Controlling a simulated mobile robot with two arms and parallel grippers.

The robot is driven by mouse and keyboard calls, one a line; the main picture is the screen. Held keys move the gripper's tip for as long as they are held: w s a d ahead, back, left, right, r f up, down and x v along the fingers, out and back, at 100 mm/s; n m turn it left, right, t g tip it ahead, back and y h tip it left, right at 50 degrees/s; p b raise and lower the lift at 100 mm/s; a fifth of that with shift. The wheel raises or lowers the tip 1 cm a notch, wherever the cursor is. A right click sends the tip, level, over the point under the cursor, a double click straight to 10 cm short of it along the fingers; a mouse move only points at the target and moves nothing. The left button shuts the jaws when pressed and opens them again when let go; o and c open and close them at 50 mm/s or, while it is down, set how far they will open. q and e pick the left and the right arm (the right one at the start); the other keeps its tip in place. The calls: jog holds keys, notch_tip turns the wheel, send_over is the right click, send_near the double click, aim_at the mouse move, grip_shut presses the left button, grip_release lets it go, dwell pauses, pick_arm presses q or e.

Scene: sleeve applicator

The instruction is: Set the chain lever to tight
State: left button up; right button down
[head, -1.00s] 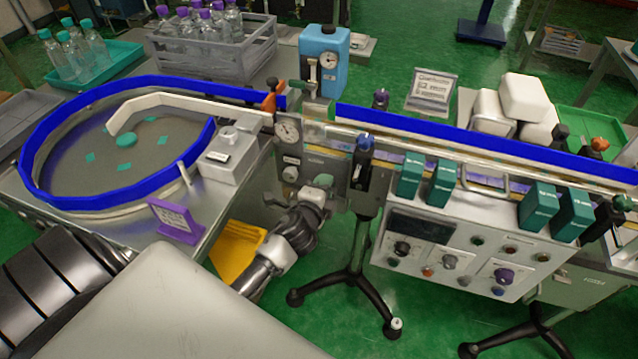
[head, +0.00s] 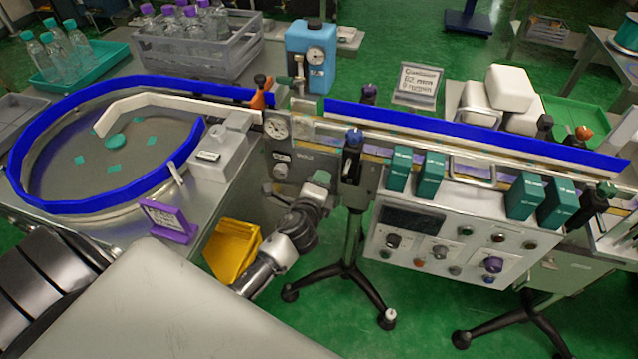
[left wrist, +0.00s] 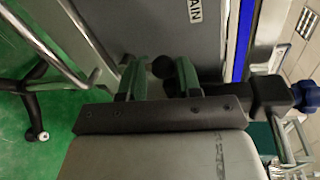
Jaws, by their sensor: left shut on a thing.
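The chain lever's round black knob (left wrist: 162,67) shows between the two green fingers of my left gripper (left wrist: 160,78) in the left wrist view. The fingers are shut on it. Above it is the grey machine panel with a white label (left wrist: 195,9), cut off so that only "AIN" reads. In the head view my left gripper (head: 320,180) is at the front of the grey machine panel (head: 318,160), below the conveyor. It hides the lever there, and I cannot read the lever's setting. My right gripper is not in view.
A black tripod stand (head: 350,220) rises just right of my left gripper. The control box (head: 450,240) with knobs hangs further right. A yellow bin (head: 232,252) is left of my forearm. The blue-rimmed turntable (head: 85,205) is at left.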

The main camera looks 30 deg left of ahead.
pick_arm(q)
jog(key=o, duration=0.8)
jog(key=shift+w+r, duration=0.1)
jog(key=shift+r, duration=0.15)
jog(key=shift+o, duration=0.7)
jog(key=shift+w+f, duration=0.15)
jog(key=shift+f, duration=0.1)
jog(key=v, duration=1.1)
jog(key=shift+w+a, duration=0.1)
